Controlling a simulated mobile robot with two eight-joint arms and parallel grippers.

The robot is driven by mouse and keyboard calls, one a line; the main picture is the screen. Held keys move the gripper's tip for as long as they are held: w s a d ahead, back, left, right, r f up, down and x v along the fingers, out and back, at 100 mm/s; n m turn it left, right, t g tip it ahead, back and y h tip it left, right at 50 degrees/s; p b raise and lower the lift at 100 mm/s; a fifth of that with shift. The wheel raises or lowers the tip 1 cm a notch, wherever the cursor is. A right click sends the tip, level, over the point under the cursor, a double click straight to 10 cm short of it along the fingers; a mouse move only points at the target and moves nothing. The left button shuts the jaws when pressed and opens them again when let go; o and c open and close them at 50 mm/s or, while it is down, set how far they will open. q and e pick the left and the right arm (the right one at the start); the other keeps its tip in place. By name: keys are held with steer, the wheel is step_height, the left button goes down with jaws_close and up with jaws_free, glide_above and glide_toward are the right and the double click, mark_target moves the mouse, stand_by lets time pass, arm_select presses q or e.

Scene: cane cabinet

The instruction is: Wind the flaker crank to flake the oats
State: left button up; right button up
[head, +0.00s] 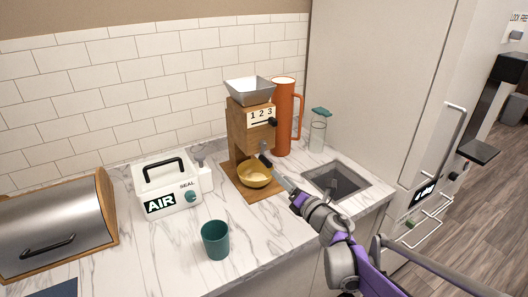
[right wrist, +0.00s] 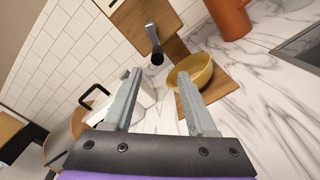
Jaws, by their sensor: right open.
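The wooden flaker (head: 240,135) stands on the counter against the tiled wall, with a grey metal hopper (head: 250,91) on top and a dial marked 1 2 3. Its crank (right wrist: 152,37) is a metal arm with a dark knob (right wrist: 157,58) hanging at its lower end. A yellow bowl (head: 254,174) sits on the flaker's wooden base; its inside is mostly hidden. My right gripper (head: 268,164) is in front of the flaker, near the crank. In the right wrist view the open, empty fingers (right wrist: 158,85) point toward the knob, which appears just beyond them. My left gripper is not in view.
A white AIR SEAL box (head: 168,188) and a teal cup (head: 216,240) stand to the left. An orange pitcher (head: 285,118) and a glass jar (head: 318,135) stand behind right. A sink (head: 338,181) lies at the right; a bread bin (head: 58,228) is far left.

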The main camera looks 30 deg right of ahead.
mark_target(261, 157)
steer(key=n, duration=0.2)
steer(key=n+p, duration=0.1)
steer(key=n, duration=0.1)
steer(key=w+n, duration=0.1)
steer(key=n, duration=0.2)
steer(key=shift+a+r+p, duration=0.1)
steer(key=shift+r+p, duration=0.15)
steer(key=shift+p, duration=0.15)
steer(key=w, duration=0.3)
steer(key=w+p, duration=0.1)
steer(key=w, duration=0.6)
steer(key=shift+w+a, duration=0.2)
steer(key=shift+a, duration=0.2)
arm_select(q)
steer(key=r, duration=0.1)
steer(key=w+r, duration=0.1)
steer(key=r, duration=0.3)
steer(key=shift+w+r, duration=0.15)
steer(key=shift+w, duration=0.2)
arm_select(e)
jaws_close()
